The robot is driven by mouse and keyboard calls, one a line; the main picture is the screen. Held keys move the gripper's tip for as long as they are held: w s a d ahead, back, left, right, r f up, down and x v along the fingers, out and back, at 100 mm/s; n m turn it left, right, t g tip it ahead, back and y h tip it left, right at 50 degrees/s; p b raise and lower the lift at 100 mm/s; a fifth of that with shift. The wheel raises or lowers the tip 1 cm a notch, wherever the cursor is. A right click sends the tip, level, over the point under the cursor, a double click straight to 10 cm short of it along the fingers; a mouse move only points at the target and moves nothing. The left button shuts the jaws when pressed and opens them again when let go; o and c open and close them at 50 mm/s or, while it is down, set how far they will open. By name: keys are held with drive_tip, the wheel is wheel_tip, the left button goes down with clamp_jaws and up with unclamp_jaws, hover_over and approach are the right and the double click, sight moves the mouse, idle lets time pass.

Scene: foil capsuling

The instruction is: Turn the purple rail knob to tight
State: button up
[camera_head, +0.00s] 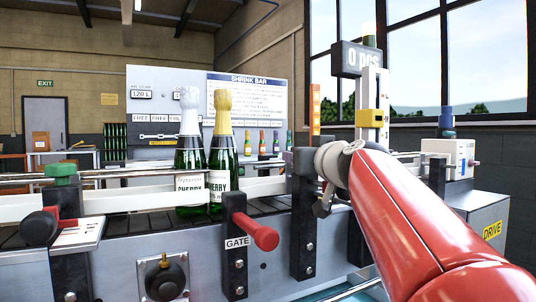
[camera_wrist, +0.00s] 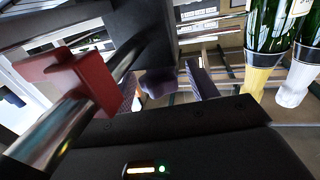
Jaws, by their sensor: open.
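The purple rail knob (camera_wrist: 158,82) looks dark purple in the wrist view, below a black post or block. It lies between the two ridged fingers of my gripper (camera_wrist: 164,86), with a gap visible on its right side. The fingers are apart; whether either touches the knob I cannot tell. In the head view the knob is not visible, and my red arm covers that side of the line. The end of my arm (camera_head: 325,200) is beside a black post there, its fingers mostly hidden. The knob's setting cannot be read.
A red clamp (camera_wrist: 85,82) on a metal rod is left of my gripper. Two bottles, one white-capped (camera_head: 189,150) and one gold-capped (camera_head: 221,155), stand on the conveyor.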

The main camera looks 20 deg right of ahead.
drive_tip(key=shift+c, duration=0.5)
drive_tip(key=c, duration=0.9)
